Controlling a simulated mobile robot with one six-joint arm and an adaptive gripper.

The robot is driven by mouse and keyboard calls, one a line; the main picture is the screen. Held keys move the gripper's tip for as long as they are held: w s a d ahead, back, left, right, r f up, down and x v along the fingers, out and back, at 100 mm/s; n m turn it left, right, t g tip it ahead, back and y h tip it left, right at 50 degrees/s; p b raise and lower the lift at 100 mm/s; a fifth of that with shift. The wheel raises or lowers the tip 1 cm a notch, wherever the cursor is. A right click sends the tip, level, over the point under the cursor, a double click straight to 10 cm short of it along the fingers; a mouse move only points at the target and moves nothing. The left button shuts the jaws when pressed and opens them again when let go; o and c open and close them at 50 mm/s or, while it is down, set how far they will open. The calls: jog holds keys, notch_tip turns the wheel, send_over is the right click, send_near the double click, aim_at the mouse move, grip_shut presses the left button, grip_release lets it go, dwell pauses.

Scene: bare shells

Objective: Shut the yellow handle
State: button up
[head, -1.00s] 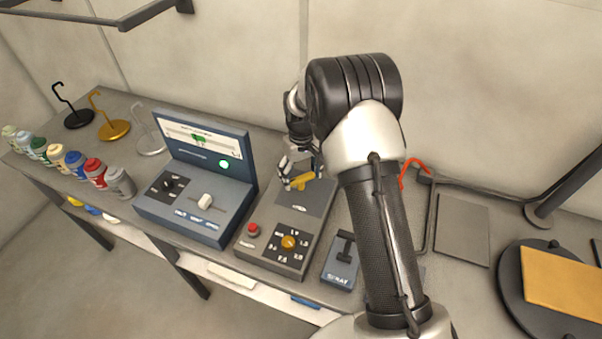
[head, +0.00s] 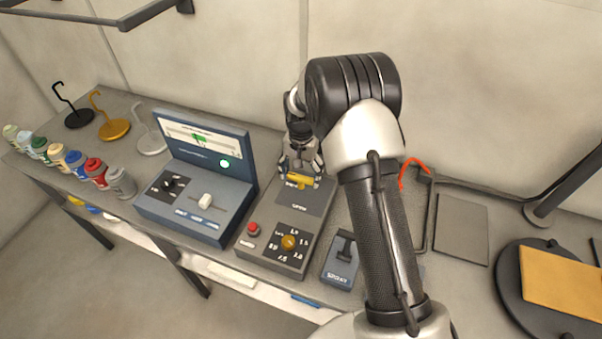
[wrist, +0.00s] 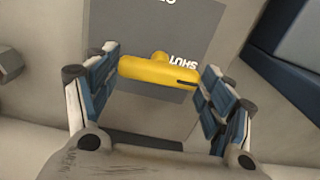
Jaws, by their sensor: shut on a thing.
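The yellow handle (head: 298,182) sits on the grey panel at the back of the dark control box (head: 303,212), just beyond the word OPEN. In the wrist view the handle (wrist: 157,72) lies crosswise between my fingers, with its stub pointing away. Part of the word SHUT shows beside it. My gripper (head: 301,173) is over the handle from behind, shut on it with a finger at each end. It also shows in the wrist view (wrist: 158,80). My fingers hide part of the panel.
A blue console (head: 197,200) with a green lamp stands to the left, close to the control box. A small lever box (head: 341,262) stands at right front. Bottles (head: 97,172) and hook stands (head: 113,128) are at far left. A round turntable (head: 520,300) is at far right.

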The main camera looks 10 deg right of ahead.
aim_at(301, 177)
jog(key=shift+m, duration=0.4)
jog(key=o, duration=1.1)
jog(key=shift+c, duration=0.2)
notch_tip(301, 177, up, 12)
dwell(0.4)
